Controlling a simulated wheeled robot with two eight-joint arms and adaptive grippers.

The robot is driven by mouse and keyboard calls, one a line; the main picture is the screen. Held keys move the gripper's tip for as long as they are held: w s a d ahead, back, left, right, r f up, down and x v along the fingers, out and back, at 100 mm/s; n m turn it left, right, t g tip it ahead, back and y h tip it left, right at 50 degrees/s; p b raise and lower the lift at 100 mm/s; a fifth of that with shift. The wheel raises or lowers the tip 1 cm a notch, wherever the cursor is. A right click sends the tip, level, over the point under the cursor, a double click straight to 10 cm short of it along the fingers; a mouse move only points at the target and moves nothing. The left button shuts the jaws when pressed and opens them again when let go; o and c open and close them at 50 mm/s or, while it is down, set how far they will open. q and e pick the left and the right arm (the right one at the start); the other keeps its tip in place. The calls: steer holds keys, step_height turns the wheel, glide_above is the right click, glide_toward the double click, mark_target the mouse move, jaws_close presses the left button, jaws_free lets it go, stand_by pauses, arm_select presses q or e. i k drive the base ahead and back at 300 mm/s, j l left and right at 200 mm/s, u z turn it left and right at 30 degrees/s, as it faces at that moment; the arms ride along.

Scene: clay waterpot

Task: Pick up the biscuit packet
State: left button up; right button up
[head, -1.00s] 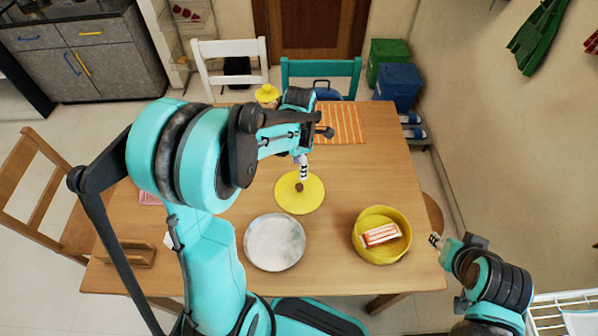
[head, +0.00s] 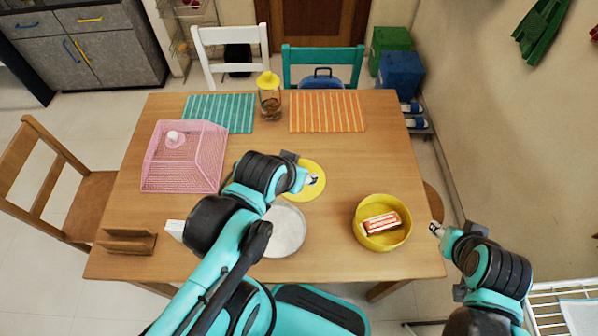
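The biscuit packet (head: 381,222), red and white, lies inside the yellow bowl (head: 405,236) at the right of the wooden table. My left gripper (head: 313,180) is over the yellow round mat (head: 317,167), left of the bowl and apart from the packet. It is small in view, and its finger opening cannot be made out. My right gripper (head: 436,229) is just off the table's right edge, to the right of the bowl. Its fingers are too small to tell open from shut.
A white round plate (head: 287,232) is partly hidden by my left arm. A pink mesh cover (head: 183,156), a jar with a yellow lid (head: 269,98), a teal placemat (head: 219,113) and an orange placemat (head: 327,111) lie farther back. A wooden holder (head: 126,241) stands front left. The table between the orange placemat and bowl is clear.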

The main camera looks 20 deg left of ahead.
mark_target(381, 223)
steer(key=k+l+u, duration=0.1)
steer(key=l+u, duration=0.3)
steer(key=k+l+u, duration=0.1)
steer(key=u, duration=0.3)
steer(key=l, duration=0.1)
